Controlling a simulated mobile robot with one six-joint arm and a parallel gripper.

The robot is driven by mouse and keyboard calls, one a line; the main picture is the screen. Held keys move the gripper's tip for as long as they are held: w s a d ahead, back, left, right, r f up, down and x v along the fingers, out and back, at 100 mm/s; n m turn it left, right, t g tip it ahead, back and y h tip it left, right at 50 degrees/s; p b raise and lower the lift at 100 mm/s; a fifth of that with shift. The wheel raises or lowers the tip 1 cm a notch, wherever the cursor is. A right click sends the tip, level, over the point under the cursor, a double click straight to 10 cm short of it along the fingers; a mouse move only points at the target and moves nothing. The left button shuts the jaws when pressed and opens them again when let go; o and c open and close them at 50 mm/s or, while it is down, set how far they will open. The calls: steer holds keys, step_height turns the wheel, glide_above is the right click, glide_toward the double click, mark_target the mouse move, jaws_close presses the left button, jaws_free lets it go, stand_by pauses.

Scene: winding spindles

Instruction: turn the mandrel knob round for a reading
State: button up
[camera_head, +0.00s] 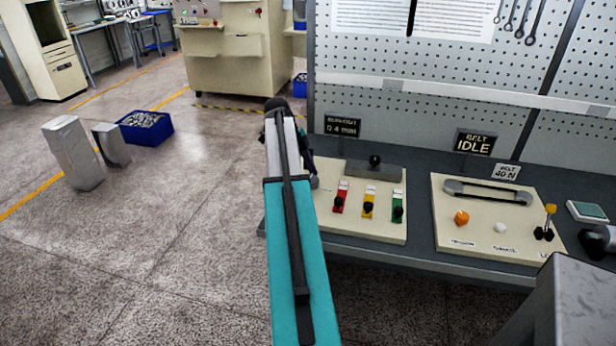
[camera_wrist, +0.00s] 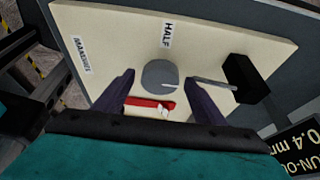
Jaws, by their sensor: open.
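The mandrel knob (camera_wrist: 160,75) is a round grey disc on a cream panel (camera_wrist: 215,30), seen in the wrist view. A pale line marks its face near the right side. My gripper (camera_wrist: 161,79) is open, with one dark finger on each side of the knob. I cannot tell whether either finger touches it. Labels on the panel read "MANDREL" (camera_wrist: 82,55) and "HALF" (camera_wrist: 167,34). A thin rod runs from a black block (camera_wrist: 245,78) to near the knob. In the head view my arm hides the knob and most of the gripper.
A run-out sign (camera_head: 342,126) reads 0.4 mm behind the panel. Red (camera_head: 341,197), yellow (camera_head: 369,202) and green (camera_head: 398,207) controls stand on the panel. A belt panel (camera_head: 485,240) lies to the right, its sign (camera_head: 475,142) reading IDLE. Pegboard rises behind the bench.

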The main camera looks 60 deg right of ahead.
steer(key=shift+w+r, duration=0.1)
steer(key=shift+r, duration=0.05)
steer(key=v, duration=1.3)
steer(key=shift+r, duration=0.25)
steer(key=shift+a, duration=0.1)
